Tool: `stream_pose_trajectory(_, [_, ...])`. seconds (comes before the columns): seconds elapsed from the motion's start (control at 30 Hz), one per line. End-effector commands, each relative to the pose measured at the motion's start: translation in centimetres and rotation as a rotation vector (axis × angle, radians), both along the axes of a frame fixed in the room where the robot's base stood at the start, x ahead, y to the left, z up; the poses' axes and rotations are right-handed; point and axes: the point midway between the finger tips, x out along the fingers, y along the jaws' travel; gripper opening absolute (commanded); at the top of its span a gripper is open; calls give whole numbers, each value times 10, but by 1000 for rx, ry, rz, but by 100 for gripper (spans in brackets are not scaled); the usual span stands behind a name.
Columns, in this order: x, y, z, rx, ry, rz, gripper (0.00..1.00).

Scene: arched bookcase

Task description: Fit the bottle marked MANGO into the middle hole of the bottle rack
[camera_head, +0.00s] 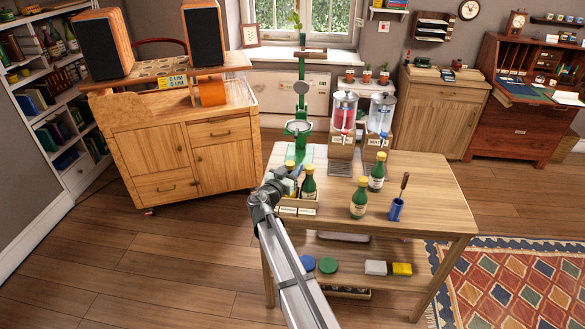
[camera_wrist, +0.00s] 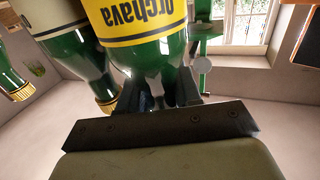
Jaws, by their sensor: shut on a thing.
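My gripper (camera_wrist: 160,97) is shut on the neck of a green glass bottle (camera_wrist: 172,60) with a yellow label. The label appears upside down in the wrist view and reads "Orchava"; no word MANGO is legible. In the head view my gripper (camera_head: 280,184) is at the left side of the wooden bottle rack (camera_head: 298,212), which has white cards on its front. A green bottle (camera_head: 309,187) with a yellow cap stands at the rack's right. My arm and the bottles hide the rack's holes, so I cannot tell whether the middle one is empty.
Two more green bottles (camera_head: 376,172) (camera_head: 359,198) and a blue holder with a brush (camera_head: 396,208) stand right of the rack. A green press (camera_head: 302,130) and drink dispensers (camera_head: 344,120) are behind. Close bottles (camera_wrist: 75,45) crowd the wrist view's left. The table's right side is clear.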

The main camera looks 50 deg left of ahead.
Motion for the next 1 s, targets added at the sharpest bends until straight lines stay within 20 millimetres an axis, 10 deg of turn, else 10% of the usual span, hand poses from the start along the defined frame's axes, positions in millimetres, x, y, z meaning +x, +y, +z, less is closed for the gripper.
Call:
stream_pose_trajectory(0.37, [0, 0, -7, 0, -1, 0, 0])
stream_pose_trajectory(0.4, [0, 0, -7, 1, -1, 0, 35])
stream_pose_trajectory(0.7, [0, 0, -7, 1, 0, 0, 63])
stream_pose_trajectory(1.0, [-3, -1, -8, 1, 1, 1, 63])
